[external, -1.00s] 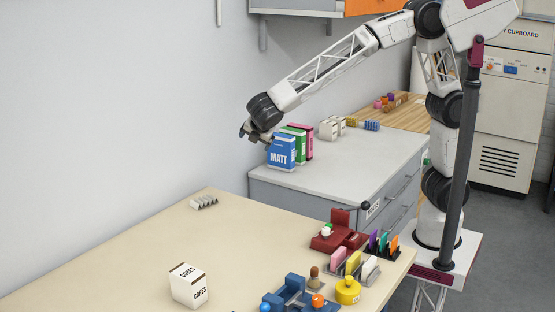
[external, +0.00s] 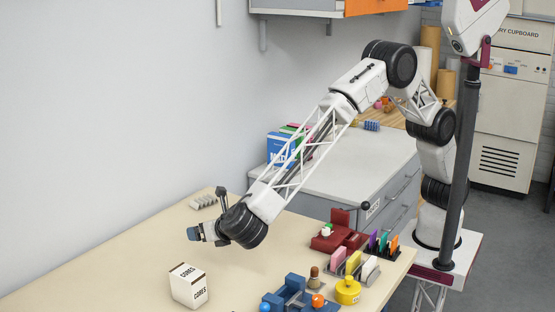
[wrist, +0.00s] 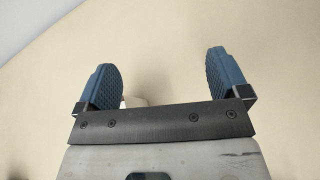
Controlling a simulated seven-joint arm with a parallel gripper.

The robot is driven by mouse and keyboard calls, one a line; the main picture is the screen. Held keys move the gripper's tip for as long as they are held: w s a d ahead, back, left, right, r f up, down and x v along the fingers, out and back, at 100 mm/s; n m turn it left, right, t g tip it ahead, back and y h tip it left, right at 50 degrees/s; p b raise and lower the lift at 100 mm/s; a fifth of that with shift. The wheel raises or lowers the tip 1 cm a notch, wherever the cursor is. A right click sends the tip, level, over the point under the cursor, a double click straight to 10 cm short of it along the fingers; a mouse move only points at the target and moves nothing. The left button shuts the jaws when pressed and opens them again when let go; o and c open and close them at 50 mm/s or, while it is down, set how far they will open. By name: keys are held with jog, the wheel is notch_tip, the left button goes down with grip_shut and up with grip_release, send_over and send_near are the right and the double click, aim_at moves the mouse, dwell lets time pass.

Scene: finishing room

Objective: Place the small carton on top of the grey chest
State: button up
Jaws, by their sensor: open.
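A small white carton (external: 188,286) marked CORES with a dark band stands upright on the cream table (external: 120,262). My gripper (external: 193,234) is above and behind it, apart from it. In the wrist view my gripper (wrist: 165,82) shows its two blue ridged fingers spread, with nothing held. A pale patch (wrist: 134,102) shows beside the left finger, mostly hidden by the gripper body; I cannot tell what it is. The grey chest (external: 325,206) stands behind the table, with drawers and a pale top (external: 352,160).
Blue, green and pink boxes (external: 279,148) stand on the chest, partly behind my arm. Red and blue fixtures (external: 290,290), a yellow pot (external: 348,290) and coloured card racks (external: 383,243) crowd the table's right.

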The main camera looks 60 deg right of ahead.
aim_at(196, 276)
jog(key=s+a+f+n, duration=0.1)
jog(key=s+a, duration=0.2)
jog(key=s+a+f+n+t+y, duration=0.1)
jog(key=s+a+f, duration=0.1)
jog(key=s+a, duration=0.1)
jog(key=s+a+f+n+y, duration=0.1)
jog(key=s+a+f, duration=0.1)
jog(key=a, duration=0.3)
jog(key=shift+s+a+f+n, duration=0.1)
jog(key=shift+s+f+n, duration=0.1)
jog(key=shift+s, duration=0.25)
jog(key=shift+s+f+n, duration=0.1)
jog(key=shift+s+n, duration=0.1)
jog(key=shift+s, duration=0.25)
jog(key=shift+x, duration=1.3)
jog(key=shift+w+r, duration=0.1)
jog(key=shift+w, duration=0.05)
jog(key=shift+x, duration=2.55)
